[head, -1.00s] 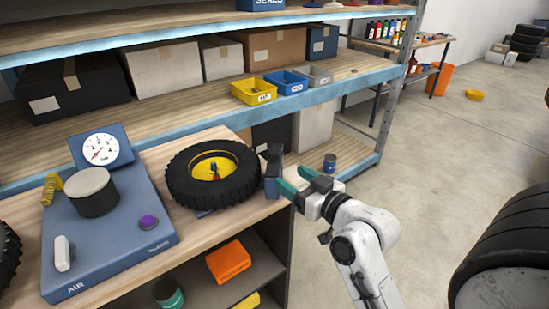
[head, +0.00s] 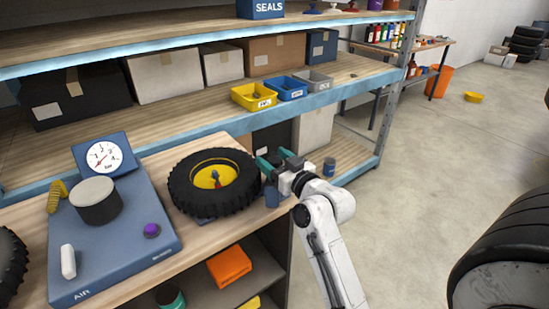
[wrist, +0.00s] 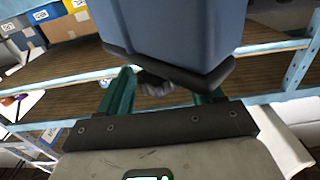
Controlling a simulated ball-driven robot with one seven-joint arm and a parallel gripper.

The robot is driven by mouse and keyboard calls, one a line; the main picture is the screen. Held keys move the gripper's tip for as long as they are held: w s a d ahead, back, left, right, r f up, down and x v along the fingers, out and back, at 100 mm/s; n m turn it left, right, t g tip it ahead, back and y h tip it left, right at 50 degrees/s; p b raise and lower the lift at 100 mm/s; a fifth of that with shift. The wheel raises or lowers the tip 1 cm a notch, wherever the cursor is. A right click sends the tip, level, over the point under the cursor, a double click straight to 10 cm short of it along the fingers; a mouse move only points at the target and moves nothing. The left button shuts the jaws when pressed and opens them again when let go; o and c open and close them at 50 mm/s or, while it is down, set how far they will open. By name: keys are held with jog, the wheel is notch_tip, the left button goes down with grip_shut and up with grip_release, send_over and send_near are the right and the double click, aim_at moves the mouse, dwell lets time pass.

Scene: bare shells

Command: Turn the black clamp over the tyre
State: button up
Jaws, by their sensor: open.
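The black tyre (head: 183,190) lies flat on the wooden bench around a yellow hub (head: 215,174). A blue post (head: 272,197) stands at the tyre's right side; it looms large in the wrist view (wrist: 180,30). The black clamp (head: 272,160) is at the top of this post, partly hidden by my gripper. In the wrist view a black piece (wrist: 190,78) wraps the post's end, with a dark rounded part (wrist: 155,86) between my fingers. My gripper (head: 270,158) is open, its teal fingers on either side of the clamp. I cannot tell whether they touch it.
A blue air station (head: 120,235) with a gauge (head: 104,156) and a black cylinder (head: 96,200) stands left of the tyre. Shelves with yellow (head: 254,97) and blue bins rise behind. Open floor lies to the right, with a large tyre (head: 505,240).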

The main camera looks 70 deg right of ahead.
grip_shut()
dwell(0.7)
